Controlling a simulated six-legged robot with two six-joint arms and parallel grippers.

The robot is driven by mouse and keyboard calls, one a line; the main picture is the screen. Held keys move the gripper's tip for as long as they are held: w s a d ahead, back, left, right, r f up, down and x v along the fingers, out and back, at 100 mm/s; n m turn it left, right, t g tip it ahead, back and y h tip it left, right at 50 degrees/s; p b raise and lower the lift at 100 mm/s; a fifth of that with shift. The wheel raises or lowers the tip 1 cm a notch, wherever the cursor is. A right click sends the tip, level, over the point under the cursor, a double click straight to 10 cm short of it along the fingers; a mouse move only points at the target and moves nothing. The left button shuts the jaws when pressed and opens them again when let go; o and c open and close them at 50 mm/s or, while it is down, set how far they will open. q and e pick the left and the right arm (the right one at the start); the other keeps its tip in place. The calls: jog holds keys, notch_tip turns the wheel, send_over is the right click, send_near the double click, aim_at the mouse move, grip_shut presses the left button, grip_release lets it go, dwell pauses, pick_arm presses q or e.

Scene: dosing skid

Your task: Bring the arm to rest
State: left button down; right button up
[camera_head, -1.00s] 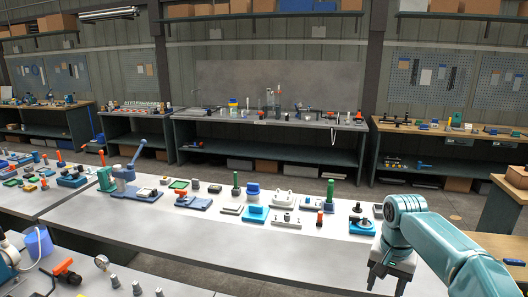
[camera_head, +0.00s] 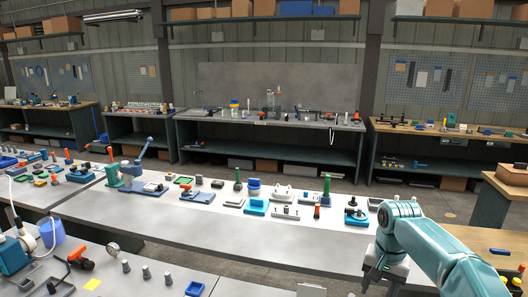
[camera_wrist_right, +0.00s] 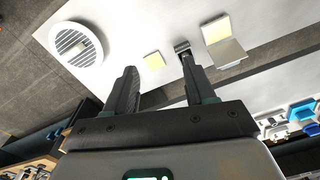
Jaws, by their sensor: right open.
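My right arm, teal, comes in from the lower right of the head view. Its right gripper (camera_head: 384,283) points down by the near right edge of the long grey bench (camera_head: 290,238), partly cut off by the frame. In the right wrist view the two dark fingers of my right gripper (camera_wrist_right: 158,68) are apart with nothing between them. My left gripper is not in view.
Several fixtures, including a blue lever press (camera_head: 138,170) and a green-handled part (camera_head: 326,190), stand along the long bench. A nearer bench at lower left carries a blue pump (camera_head: 14,262) and fittings. A wooden-topped bench (camera_head: 508,183) stands at right.

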jog(key=s+a+f+n+y, duration=0.1)
jog(key=s+a+f, duration=0.25)
jog(key=f, duration=0.45)
jog(key=s+a+f+n+y, duration=0.1)
jog(key=s+a+f, duration=0.25)
jog(key=f, duration=0.55)
jog(key=s+a+f+n+y, duration=0.1)
jog(key=s+a+f+n, duration=0.2)
jog(key=f, duration=0.5)
jog(key=s+a+f, duration=0.3)
jog(key=s, duration=0.6)
jog(key=s+a+f, duration=0.2)
jog(key=s+f, duration=0.1)
jog(key=s, duration=0.6)
notch_tip(320, 180, down, 10)
jog(key=s+b, duration=0.1)
jog(key=b, duration=0.9)
jog(key=shift+a+m+y, duration=0.15)
jog(key=shift+m+y, duration=0.25)
jog(key=shift+r, duration=0.1)
jog(key=shift+c, duration=1.2)
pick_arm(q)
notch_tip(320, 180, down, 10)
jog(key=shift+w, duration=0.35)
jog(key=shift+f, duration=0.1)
pick_arm(e)
jog(key=shift+a, duration=0.15)
